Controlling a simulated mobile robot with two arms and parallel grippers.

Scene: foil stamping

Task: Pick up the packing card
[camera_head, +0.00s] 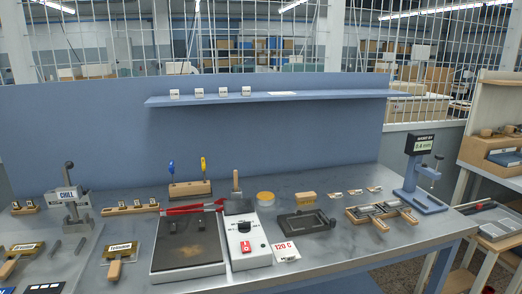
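I cannot tell for sure which item is the packing card. Three small flat pieces with white labels (355,192) lie in a row on the grey bench (340,258), toward the back right. A flat pale piece (282,93) also lies on the blue shelf (330,97). A dark rectangular frame (305,222) lies in front of the small flat pieces. Neither my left gripper nor my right gripper is in view, and nothing is seen being held.
A dark-topped plate (187,245) and a white heater unit (246,238) with a "120 C" tag (285,251) stand mid-bench. A blue stand with a display (420,175) is at right, a "CHILL" stand (70,198) at left. Bare bench lies front right.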

